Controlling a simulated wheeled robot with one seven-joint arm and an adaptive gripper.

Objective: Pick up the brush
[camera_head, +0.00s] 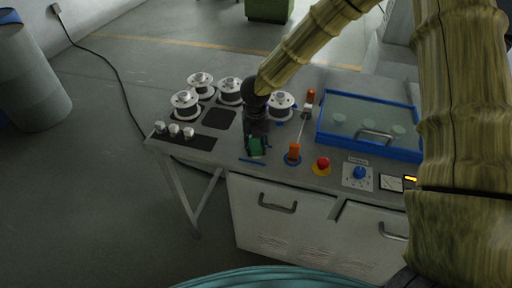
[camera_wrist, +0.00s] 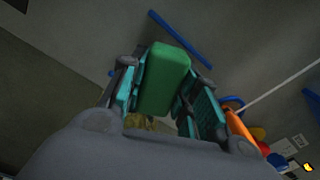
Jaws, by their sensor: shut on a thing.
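The brush, seen as a green block (camera_wrist: 166,80), sits between the teal-padded fingers of my gripper (camera_wrist: 165,92) in the wrist view. A tan patch, perhaps its bristles, shows near the palm. In the head view, my gripper (camera_head: 256,140) points down over the front of the bench, with a bit of the green brush (camera_head: 257,147) showing at its tip. The gripper is shut on the brush. Whether the brush touches the bench top cannot be told.
The bench (camera_head: 228,150) carries several wire spools (camera_head: 185,103) and small white knobs (camera_head: 174,131) on the left. An orange handle (camera_head: 294,151), a red button (camera_head: 321,165) and a blue-framed lid (camera_head: 372,152) stand right of my gripper. Blue strips (camera_wrist: 181,39) lie nearby.

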